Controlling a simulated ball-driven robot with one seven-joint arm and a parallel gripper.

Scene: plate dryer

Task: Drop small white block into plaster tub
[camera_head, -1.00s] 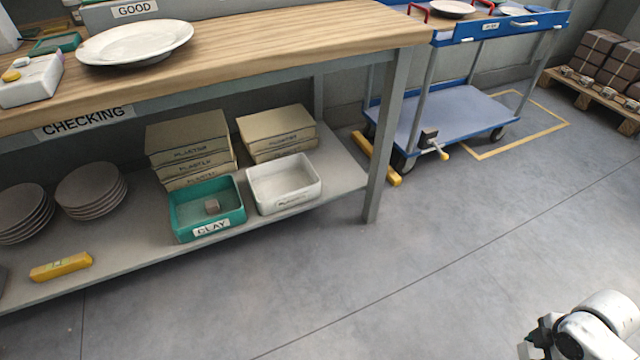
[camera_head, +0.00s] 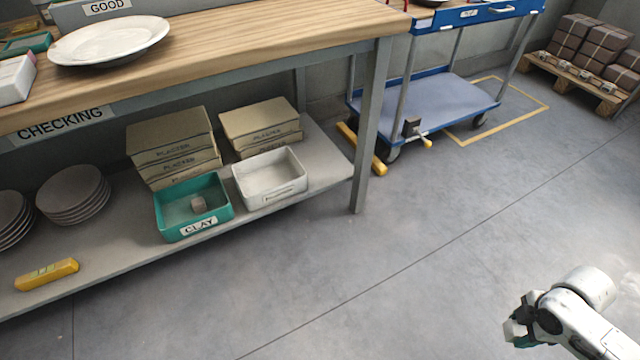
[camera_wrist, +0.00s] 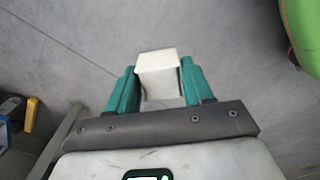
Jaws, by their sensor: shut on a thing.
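My gripper (camera_head: 517,330) is at the lower right in the head view, well away from the shelf and over the floor. In the wrist view its teal fingers (camera_wrist: 158,90) are shut on a small white block (camera_wrist: 158,66). The white tub (camera_head: 270,194) stands on the lower shelf in the head view; the lettering on its front is too small to read.
PLASTER boxes (camera_head: 172,140) stand behind the tubs. Stacked plates (camera_head: 74,194) and a yellow bar (camera_head: 47,274) are at the shelf's left. A table leg (camera_head: 368,130) rises right of the white tub. A blue cart (camera_head: 430,103) stands beyond. The floor (camera_head: 330,290) before the shelf is clear.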

